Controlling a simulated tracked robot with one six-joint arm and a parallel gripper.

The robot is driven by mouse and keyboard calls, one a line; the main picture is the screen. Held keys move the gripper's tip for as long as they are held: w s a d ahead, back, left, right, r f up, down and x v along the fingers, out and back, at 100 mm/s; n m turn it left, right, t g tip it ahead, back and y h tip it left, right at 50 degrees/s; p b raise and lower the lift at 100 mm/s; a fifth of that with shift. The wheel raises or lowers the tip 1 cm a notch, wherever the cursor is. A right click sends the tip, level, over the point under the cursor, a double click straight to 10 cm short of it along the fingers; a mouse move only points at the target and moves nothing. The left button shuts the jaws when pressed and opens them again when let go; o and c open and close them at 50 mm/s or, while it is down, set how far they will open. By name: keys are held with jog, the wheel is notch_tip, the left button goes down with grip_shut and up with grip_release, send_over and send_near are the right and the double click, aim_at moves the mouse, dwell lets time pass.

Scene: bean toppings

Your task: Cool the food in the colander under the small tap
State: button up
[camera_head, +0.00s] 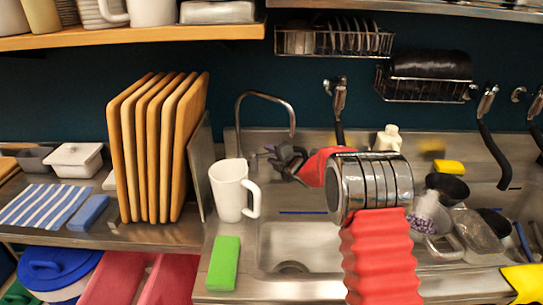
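The small tap (266,94) is a thin curved metal spout at the back left of the sink, its outlet pointing down. My gripper (283,162) is dark and sits just below the tap's outlet, at the back of the sink. It is small and partly hidden by my arm, so I cannot tell whether it is open or holds anything. A rounded vessel with a pale, speckled surface, seemingly the colander (426,217), stands right of the sink basin, apart from my gripper. It is partly hidden by my arm, and I cannot make out the food clearly.
A white mug (231,190) stands at the basin's left edge, with a green sponge (223,263) in front. Upright wooden boards (155,148) stand farther left. A black bowl (447,187) and clear containers (475,232) crowd the right. The sink basin (290,245) looks empty where visible.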

jog(key=shift+c, duration=0.2)
grip_shut()
dwell(0.5)
